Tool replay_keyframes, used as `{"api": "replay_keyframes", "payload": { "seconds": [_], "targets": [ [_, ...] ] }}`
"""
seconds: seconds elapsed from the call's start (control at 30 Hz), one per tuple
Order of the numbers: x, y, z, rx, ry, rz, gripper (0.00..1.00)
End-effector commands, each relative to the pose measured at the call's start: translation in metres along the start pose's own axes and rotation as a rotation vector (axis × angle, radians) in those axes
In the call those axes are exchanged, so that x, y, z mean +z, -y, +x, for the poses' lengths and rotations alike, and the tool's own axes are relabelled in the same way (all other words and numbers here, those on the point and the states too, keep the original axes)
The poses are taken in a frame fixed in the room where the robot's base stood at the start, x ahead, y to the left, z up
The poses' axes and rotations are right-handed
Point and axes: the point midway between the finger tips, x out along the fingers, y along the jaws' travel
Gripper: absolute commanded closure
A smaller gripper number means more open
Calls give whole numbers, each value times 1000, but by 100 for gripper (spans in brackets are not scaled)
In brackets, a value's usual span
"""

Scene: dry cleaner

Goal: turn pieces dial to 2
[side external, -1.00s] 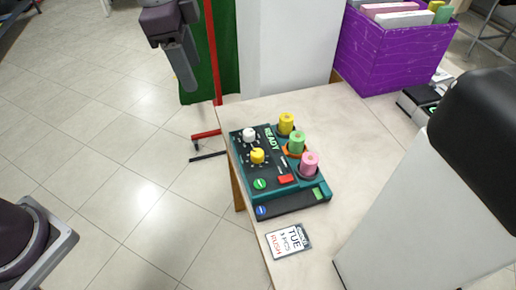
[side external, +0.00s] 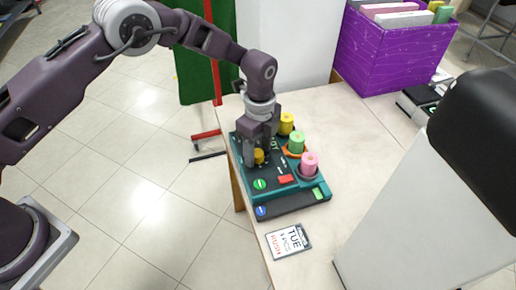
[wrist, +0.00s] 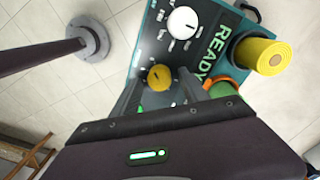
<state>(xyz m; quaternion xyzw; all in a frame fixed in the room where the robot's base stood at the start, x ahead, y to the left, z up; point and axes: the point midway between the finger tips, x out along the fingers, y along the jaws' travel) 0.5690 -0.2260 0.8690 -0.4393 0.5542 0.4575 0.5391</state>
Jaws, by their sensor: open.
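A teal and black control panel (side external: 300,208) marked READY lies on the table. In the wrist view it has a white dial (wrist: 183,23) and a yellow dial (wrist: 160,77), each ringed by small marks. I cannot read which one is the pieces dial or its number. My gripper (side external: 259,153) is over the panel, pointing down. Its open fingers (wrist: 162,88) are on either side of the yellow dial, which shows between them; I cannot tell whether they touch it. In the side view the yellow dial (side external: 259,157) is partly hidden and the white dial is hidden by my gripper.
Yellow (side external: 286,123), green (side external: 297,142) and pink (side external: 310,162) rolls stand along the panel's right side. A card (side external: 287,241) reading TUE lies in front. A purple bin (side external: 385,55) stands at the back of the table (side external: 355,125). A red stand (side external: 211,60) is behind.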

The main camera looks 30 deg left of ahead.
Motion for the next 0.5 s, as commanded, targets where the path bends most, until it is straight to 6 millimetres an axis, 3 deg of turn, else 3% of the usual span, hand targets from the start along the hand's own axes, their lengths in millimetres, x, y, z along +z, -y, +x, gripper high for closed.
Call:
{"api": "replay_keyframes", "payload": {
  "seconds": [0.13,0.4,0.5],
  "targets": [
    [0,0,0,0,0,-1,49],
    [0,0,0,0,0,-1,100],
    [0,0,-1,0,0,-2,100]
  ]
}}
